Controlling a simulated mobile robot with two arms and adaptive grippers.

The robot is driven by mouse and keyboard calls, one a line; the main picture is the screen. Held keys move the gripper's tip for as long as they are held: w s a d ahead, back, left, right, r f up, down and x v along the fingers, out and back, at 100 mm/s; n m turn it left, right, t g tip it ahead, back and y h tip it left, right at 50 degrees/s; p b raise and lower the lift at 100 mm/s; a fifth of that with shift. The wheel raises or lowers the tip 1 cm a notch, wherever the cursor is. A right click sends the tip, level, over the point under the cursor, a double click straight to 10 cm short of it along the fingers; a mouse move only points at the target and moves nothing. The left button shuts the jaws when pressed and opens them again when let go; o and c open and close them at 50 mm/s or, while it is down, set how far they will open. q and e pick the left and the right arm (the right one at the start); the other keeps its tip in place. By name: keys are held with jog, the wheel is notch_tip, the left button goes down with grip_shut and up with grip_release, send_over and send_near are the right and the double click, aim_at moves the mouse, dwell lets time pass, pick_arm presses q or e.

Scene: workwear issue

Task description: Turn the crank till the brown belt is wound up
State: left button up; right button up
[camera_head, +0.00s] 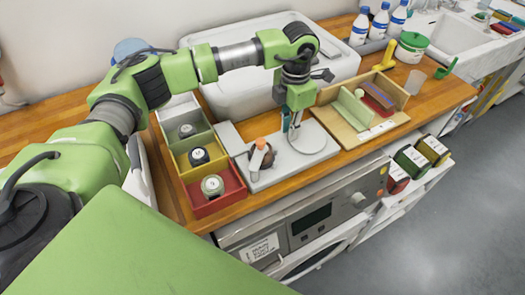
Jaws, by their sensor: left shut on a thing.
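A flat grey winding board (293,169) lies on the wooden counter. At its left sits a brown rolled belt (268,160) with an orange and white peg beside it. At its right is a pale round disc (313,138). My left gripper (291,132) points down at the disc's left edge and is shut on what looks like the crank's handle; the fingers mostly hide it. How much belt is wound I cannot tell. My right gripper is not in view.
Grey, yellow and red bins (228,199) with rolled belts stand left of the board. A wooden tray (340,133) with a green divider stands right of it. A white tub (333,57) is behind. Bottles (381,22) and a green-lidded pot (411,47) stand at the back right.

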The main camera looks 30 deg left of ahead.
pick_arm(q)
jog(key=o, duration=0.7)
jog(key=shift+s+a+f, duration=0.1)
jog(key=shift+a, duration=0.2)
jog(key=shift+d, duration=0.1)
jog(key=shift+d, duration=0.1)
notch_tip(320, 180, up, 8)
jog(key=p, duration=0.4)
jog(key=shift+d, duration=0.1)
